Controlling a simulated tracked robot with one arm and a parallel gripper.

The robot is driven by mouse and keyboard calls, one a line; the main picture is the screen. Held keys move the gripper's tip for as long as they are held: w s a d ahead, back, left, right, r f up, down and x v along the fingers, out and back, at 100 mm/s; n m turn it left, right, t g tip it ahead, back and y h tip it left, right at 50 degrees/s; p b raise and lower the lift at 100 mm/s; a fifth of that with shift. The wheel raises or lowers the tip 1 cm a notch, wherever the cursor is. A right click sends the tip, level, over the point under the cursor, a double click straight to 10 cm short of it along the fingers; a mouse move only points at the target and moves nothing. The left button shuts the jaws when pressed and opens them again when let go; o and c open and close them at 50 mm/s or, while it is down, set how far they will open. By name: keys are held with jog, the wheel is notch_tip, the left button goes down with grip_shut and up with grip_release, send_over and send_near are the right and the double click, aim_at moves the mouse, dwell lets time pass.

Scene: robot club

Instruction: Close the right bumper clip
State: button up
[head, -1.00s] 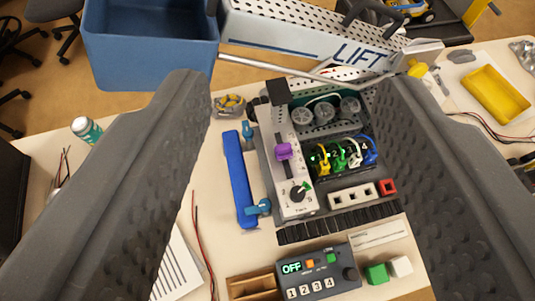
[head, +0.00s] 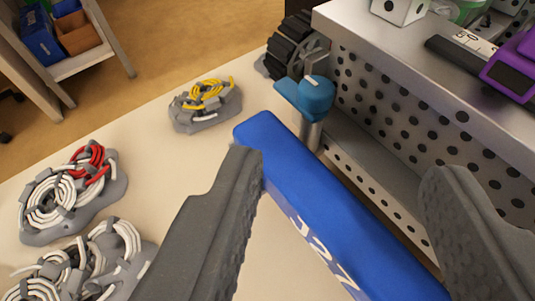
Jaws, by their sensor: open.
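The blue bumper (head: 320,215) runs from the middle of the view to the lower right, alongside the robot's perforated metal side. White characters show on its outer face. A lighter blue bumper clip (head: 308,96) sits on a metal post near the bumper's far end. It has a white line on its top and a short arm toward the left. I cannot tell whether it is latched or which side's clip it is. My gripper (head: 342,172) is open and empty. Its fingers are on either side of the bumper, nearer to me than the clip. No second clip is in view.
The robot's metal chassis (head: 390,140) fills the right, with a purple slider (head: 510,68) on top. A black wheel or track (head: 292,48) is beyond the clip. Grey holders of yellow (head: 205,103) and red-and-white cable (head: 72,190) lie on the table at left.

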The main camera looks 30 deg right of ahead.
aim_at(315, 97)
jog(key=x, duration=0.4)
jog(key=f+b+x, duration=0.1)
jog(key=x, duration=0.4)
jog(key=a+f+x, duration=0.1)
jog(key=x, duration=0.4)
jog(key=c, duration=1)
